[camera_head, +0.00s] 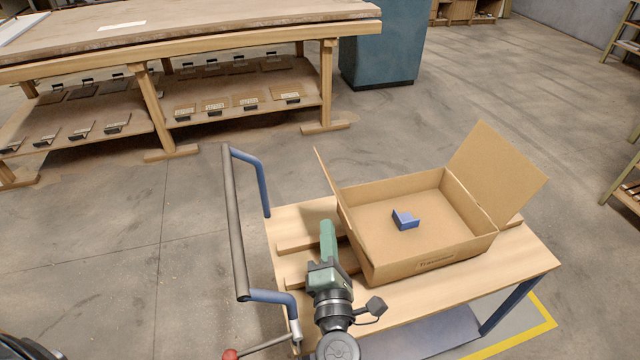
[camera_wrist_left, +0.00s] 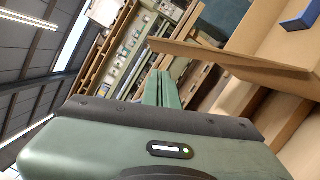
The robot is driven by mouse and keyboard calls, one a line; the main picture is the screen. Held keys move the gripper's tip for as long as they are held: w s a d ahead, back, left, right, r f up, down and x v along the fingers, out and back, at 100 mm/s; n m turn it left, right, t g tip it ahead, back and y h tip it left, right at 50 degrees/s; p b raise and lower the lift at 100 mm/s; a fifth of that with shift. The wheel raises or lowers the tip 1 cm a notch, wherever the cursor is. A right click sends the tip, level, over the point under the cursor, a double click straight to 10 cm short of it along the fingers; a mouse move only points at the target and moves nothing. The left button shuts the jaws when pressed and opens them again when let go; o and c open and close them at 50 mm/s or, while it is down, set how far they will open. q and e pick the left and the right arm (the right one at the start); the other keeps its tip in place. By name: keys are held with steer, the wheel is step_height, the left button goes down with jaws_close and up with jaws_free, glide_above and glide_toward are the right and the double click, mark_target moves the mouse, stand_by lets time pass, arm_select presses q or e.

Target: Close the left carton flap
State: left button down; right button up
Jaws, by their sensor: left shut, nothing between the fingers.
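An open cardboard carton (camera_head: 430,264) sits on a wooden-topped cart. Its left flap (camera_head: 327,174) stands up from the left wall and shows nearly edge-on. It also shows as a brown strip in the left wrist view (camera_wrist_left: 228,58). The right flap (camera_head: 497,172) is raised and leans outward. My left gripper (camera_head: 327,229), with green fingers, is shut and empty, just outside the carton's left side. In the left wrist view its fingertips (camera_wrist_left: 162,74) appear close to the flap; I cannot tell whether they touch. My right gripper is not in view.
A blue block (camera_head: 405,221) lies inside the carton. Wooden slats (camera_head: 296,242) lie on the cart top (camera_head: 525,255) left of the carton. The cart's handle (camera_head: 236,225) rises at left. A workbench (camera_head: 190,45) and blue cabinet (camera_head: 382,60) stand behind, across open floor.

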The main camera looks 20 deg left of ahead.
arm_select(q)
steer(key=p+x, duration=0.2)
steer(key=x, duration=0.8)
steer(key=shift+w, duration=0.1)
steer(key=shift+a+r+p, duration=0.1)
steer(key=shift+r+p, duration=0.05)
steer(key=shift+p, duration=0.2)
